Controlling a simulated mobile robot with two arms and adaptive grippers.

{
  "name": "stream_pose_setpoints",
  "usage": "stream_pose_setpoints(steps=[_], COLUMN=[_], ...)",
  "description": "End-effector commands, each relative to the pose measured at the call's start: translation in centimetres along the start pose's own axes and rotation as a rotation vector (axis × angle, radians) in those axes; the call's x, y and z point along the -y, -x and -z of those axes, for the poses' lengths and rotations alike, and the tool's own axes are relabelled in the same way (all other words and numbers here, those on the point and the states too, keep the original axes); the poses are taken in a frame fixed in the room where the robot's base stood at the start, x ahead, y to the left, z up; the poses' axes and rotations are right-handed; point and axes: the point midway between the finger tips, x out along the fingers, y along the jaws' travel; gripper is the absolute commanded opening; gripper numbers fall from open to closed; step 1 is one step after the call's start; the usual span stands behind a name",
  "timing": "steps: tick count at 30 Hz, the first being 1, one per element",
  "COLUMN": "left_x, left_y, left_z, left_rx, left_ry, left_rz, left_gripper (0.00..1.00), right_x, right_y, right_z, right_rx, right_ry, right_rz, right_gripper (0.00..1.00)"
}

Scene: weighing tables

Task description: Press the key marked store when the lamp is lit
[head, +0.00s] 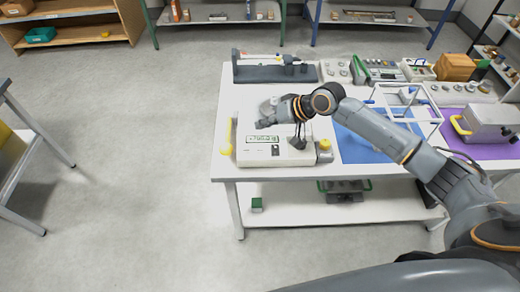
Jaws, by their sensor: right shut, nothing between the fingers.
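A white boxy device, apparently a scale (250,158), stands at the left front of the white table. The key marked store and the lamp are too small to make out. My right gripper (298,142) points down over the right part of the device, its dark fingers shut and empty. I cannot tell whether the fingertips touch it. My left gripper is not in view.
A yellow-topped item (325,146) stands right of the device, a yellow curved part (228,137) at its left. A blue mat (362,148) with a clear-framed balance, a grey metal box (490,122) and a grey long-bed instrument (275,73) share the table.

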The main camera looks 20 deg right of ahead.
Motion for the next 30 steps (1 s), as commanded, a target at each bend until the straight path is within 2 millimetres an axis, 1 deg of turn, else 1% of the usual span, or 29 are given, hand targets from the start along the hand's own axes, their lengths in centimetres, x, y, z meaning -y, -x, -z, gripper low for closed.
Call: stream_pose_setpoints(steps=[5, 11, 23, 24, 30], left_x=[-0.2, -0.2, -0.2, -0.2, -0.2], left_y=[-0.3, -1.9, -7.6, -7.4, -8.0], left_z=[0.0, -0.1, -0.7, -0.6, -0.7], left_rx=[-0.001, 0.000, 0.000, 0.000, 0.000], left_ry=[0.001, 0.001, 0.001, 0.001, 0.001], left_rz=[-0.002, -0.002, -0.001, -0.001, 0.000], left_gripper=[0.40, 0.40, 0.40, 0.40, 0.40], right_x=[-0.1, -0.9, -3.6, -3.7, -4.4], right_y=[-0.2, -1.3, -4.9, -5.0, -6.1], right_z=[-0.2, -0.9, -3.6, -3.7, -4.4], right_rx=[0.000, 0.000, -0.001, 0.001, 0.000], right_ry=[0.001, 0.001, 0.002, 0.000, 0.001], right_rz=[0.000, 0.000, -0.002, -0.001, 0.000], right_gripper=[0.00, 0.00, 0.00, 0.00, 0.00])
